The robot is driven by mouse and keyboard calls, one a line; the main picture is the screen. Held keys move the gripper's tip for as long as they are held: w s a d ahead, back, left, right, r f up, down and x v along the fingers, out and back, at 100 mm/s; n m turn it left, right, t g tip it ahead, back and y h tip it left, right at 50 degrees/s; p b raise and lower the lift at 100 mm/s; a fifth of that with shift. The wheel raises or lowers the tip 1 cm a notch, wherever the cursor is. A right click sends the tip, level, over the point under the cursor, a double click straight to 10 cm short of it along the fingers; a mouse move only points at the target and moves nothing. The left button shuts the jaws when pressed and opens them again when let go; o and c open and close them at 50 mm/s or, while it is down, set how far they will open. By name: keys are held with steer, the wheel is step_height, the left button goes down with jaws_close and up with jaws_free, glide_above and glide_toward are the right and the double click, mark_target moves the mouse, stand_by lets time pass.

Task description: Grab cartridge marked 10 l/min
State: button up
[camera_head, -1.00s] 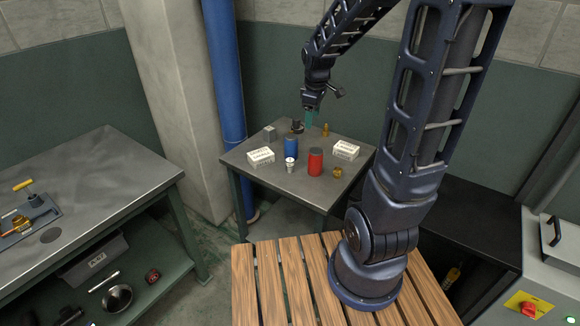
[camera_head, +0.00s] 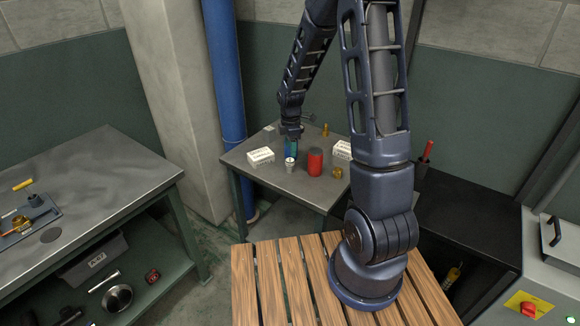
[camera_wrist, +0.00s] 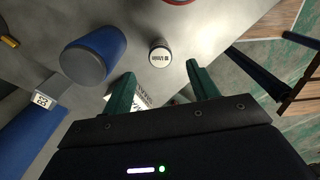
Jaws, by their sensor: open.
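A small pale cylinder (camera_head: 290,165) stands on the far metal table. In the wrist view its white top (camera_wrist: 160,56) bears dark print too small to read, so I cannot confirm a 10 l/min marking. My gripper (camera_head: 291,139) is above the table, near the blue cylinder and the small pale one. In the wrist view, the green fingers of my gripper (camera_wrist: 161,86) are apart with nothing held between them. The small pale cylinder appears beyond the fingertips, roughly centred between them, not touching. The blue cylinder (camera_wrist: 96,52) stands to its left.
A red cylinder (camera_head: 315,162) stands right of the pale one. White boxes lie left (camera_head: 261,156) and right (camera_head: 342,149) on the table (camera_head: 306,190). Brass pieces stand at the back (camera_head: 325,130) and front right (camera_head: 337,173). The table's front left is clear.

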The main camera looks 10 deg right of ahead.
mark_target(290, 160)
steer(key=shift+a+f, duration=0.15)
steer(key=shift+f, duration=4.45)
steer(key=c, duration=1.1)
steer(key=shift+r, duration=0.15)
